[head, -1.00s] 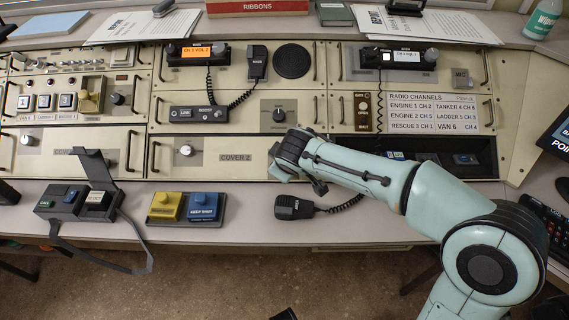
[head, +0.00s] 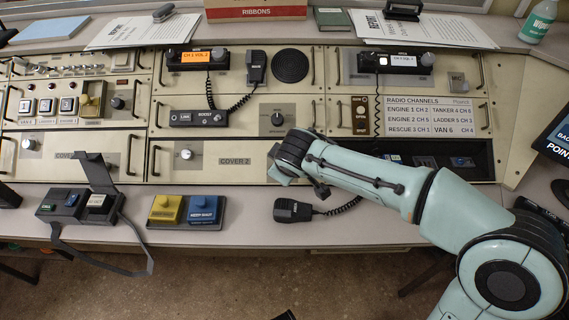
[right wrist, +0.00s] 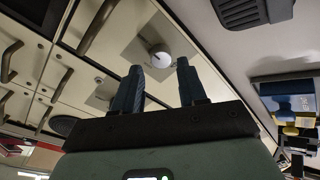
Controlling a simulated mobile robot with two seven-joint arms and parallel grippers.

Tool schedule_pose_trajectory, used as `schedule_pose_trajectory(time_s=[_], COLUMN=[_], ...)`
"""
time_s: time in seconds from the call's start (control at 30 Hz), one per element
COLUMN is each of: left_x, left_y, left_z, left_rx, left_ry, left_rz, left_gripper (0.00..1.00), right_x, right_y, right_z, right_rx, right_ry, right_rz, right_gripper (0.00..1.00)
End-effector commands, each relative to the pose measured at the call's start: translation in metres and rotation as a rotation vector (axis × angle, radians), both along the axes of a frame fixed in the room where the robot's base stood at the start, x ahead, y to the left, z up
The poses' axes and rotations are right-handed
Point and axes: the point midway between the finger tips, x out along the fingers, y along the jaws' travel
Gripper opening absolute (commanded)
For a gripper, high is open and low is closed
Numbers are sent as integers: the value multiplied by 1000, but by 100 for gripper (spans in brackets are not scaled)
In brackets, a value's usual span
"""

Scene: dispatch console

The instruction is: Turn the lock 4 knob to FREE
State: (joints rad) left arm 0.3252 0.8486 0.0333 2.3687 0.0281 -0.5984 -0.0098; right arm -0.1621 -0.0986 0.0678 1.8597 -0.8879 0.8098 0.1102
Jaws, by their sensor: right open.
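A round pale knob (right wrist: 160,57) on a grey plate shows in the right wrist view, just beyond and between my fingertips. Its label cannot be read, so I cannot tell from print that it is lock 4. In the head view it is hidden behind my right gripper (head: 277,172), which is at the lower console panel right of the COVER 2 lettering. In the right wrist view my right gripper (right wrist: 158,76) is open and empty, its two dark fingers apart, with a gap visible before the knob. My left gripper is not in view.
A COVER 2 knob (head: 185,152) is left of my gripper. A mode knob (head: 278,115) sits above it. A hand microphone (head: 292,210) lies on the desk below my forearm. Yellow (head: 165,209) and blue (head: 202,210) buttons stand left of it. An open dark bay (head: 455,158) is right.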

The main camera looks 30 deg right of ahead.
Motion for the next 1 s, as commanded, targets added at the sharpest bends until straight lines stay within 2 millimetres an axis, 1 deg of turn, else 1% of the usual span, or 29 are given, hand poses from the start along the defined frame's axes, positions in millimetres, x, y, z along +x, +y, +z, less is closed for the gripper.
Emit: schedule_pose_trajectory(time_s=[0.03, 0.1, 0.2, 0.3, 0.4, 0.6, 1.0], left_x=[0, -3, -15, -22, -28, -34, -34], left_y=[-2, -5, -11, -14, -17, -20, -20], left_z=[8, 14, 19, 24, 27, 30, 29], left_rx=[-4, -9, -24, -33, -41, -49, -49], left_ry=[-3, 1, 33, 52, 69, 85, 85], left_rz=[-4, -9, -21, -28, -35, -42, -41], left_gripper=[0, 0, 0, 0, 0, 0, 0], right_x=[-7, -16, -28, -38, -45, -52, -52], right_y=[3, 6, 10, 13, 16, 19, 19], right_z=[15, 29, 47, 62, 73, 82, 82], right_rx=[0, 0, 1, 0, 1, 1, 0], right_ry=[-5, -6, -5, -5, -3, -2, -1], right_rz=[1, 2, 0, 0, 0, 0, 0], right_gripper=[42, 42, 42, 42, 42, 42, 42])
